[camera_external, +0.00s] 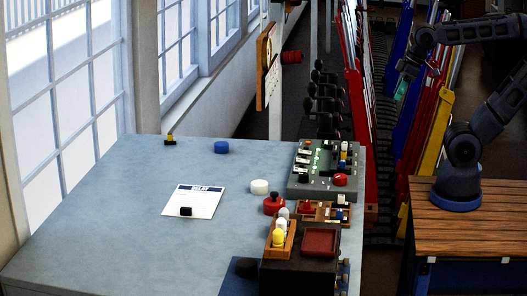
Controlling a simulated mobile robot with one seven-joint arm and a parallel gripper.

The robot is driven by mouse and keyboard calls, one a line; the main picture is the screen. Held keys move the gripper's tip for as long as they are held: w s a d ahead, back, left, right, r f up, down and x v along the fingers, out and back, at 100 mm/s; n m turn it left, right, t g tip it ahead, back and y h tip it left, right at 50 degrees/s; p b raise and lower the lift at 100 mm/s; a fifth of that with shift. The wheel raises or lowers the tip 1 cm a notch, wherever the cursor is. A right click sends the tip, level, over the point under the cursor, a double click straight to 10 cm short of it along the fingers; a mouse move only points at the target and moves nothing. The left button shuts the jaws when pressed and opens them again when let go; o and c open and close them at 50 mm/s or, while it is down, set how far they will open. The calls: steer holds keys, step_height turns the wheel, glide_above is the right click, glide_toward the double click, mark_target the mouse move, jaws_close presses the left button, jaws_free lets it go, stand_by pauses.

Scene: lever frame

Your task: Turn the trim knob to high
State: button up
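A dark control panel (318,188) lies on the grey table's right side. It carries small lit green marks, white switches, a red round knob (340,180) at its front right and a dark round knob (303,178) at its front left. I cannot read labels, so I cannot tell which is the trim knob or where it points. My gripper (401,90) hangs in the air at the upper right, well apart from the panel. It looks small and dark with a greenish part, and its fingers are too small to tell open from shut.
The grey table (110,215) holds a white sheet (200,198), a blue disc (221,147), a white disc (260,186) and a red knob-topped piece (273,205). A dark box (300,275) stands in front of the panel. Tall coloured levers (358,120) rise behind, near my arm.

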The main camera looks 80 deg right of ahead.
steer(key=o, duration=0.3)
steer(key=n+g, duration=0.5)
steer(key=n, duration=1.5)
glide_above(303, 173)
step_height(303, 173, down, 10)
steer(key=r, duration=0.1)
steer(key=f, duration=1)
steer(key=shift+a+f, duration=0.2)
steer(key=shift+f, duration=0.2)
steer(key=c, duration=1)
